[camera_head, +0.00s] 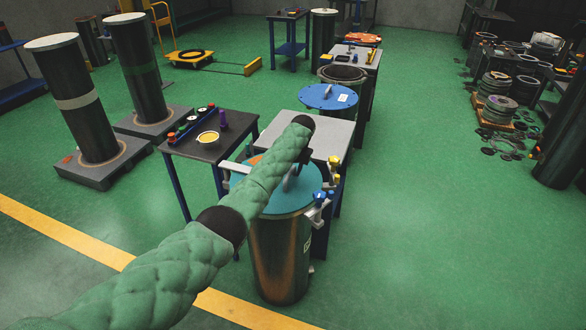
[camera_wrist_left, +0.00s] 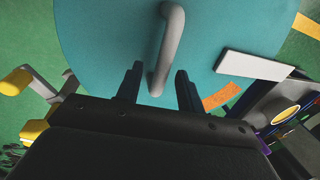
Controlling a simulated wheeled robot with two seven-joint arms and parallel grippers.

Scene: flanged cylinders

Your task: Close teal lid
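The teal lid (camera_head: 285,200) lies on top of a dark, metallic cylinder (camera_head: 280,258) in the head view; I cannot tell whether it is fully seated. Its grey bar handle (camera_head: 290,178) is partly hidden by my green-sleeved left arm. My left gripper (camera_head: 304,158) is just above the handle. In the left wrist view, the lid (camera_wrist_left: 110,40) fills the top, and the handle (camera_wrist_left: 166,48) reaches down between the two black fingers of my left gripper (camera_wrist_left: 158,85). The fingers stand apart, with gaps on both sides of the handle. My right gripper does not show.
Clamps with blue (camera_head: 320,198) and yellow (camera_head: 334,160) knobs sit at the cylinder's rim. A grey-topped table (camera_head: 330,132) stands behind it, and a dark table (camera_head: 195,145) at left. A blue lid (camera_head: 328,96) lies farther back.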

